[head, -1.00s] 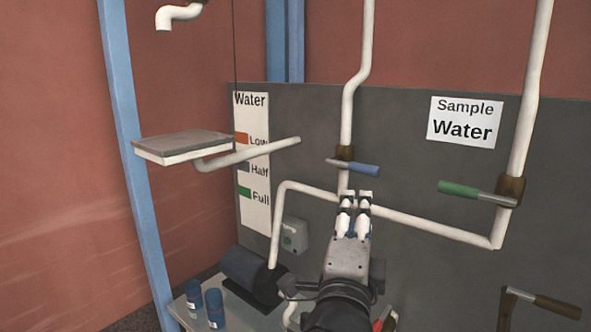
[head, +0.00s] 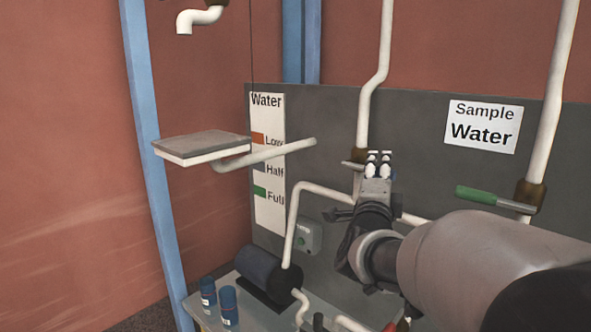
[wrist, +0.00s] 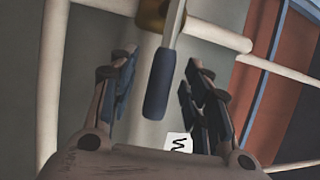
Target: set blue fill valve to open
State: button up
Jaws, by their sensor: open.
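The blue fill valve's handle (wrist: 160,84) is a dark blue grip on a metal lever in the wrist view. The lever runs from a brown valve body (wrist: 152,15) on a white pipe. My gripper (wrist: 161,68) is open, with one finger on each side of the blue grip. I cannot tell whether either finger touches it. In the head view my gripper (head: 379,158) is in front of the valve and hides the blue grip. Only a bit of the metal lever (head: 351,165) and the brown valve body (head: 362,155) show there.
A green-handled valve (head: 477,195) is on the right pipe. A grey-topped platform (head: 203,149) juts out at left. White pipes run across the grey panel (head: 415,125).

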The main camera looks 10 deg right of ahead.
jog(key=shift+w+d, duration=0.1)
jog(key=shift+w, duration=0.05)
grip_shut()
dwell(0.5)
